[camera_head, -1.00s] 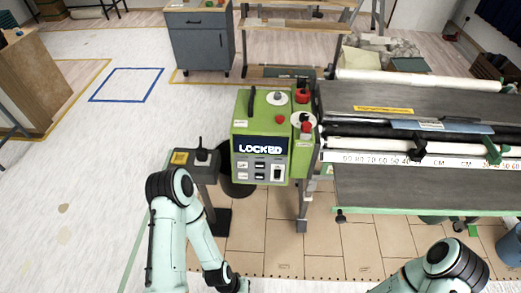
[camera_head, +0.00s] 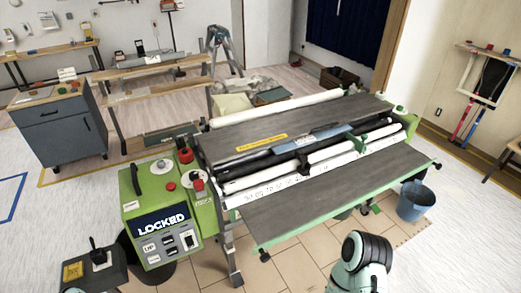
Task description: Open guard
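The wallpaper paster stands in the middle of the head view. Its dark grey upper cover (camera_head: 300,115), which looks like the guard, lies flat over the rollers. A yellow warning label (camera_head: 262,143) and a blue-grey bar (camera_head: 310,137) are along its front edge. White and black rollers (camera_head: 335,150) show in the gap between this cover and the dark front table (camera_head: 340,187). Part of my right arm shows at the bottom; neither gripper is in view.
A pedestal with a joystick (camera_head: 97,258) stands left of the control box. A blue bucket (camera_head: 414,203) is at the paster's right end. A grey cabinet (camera_head: 62,132) and wooden benches stand behind left. Floor is open at the right.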

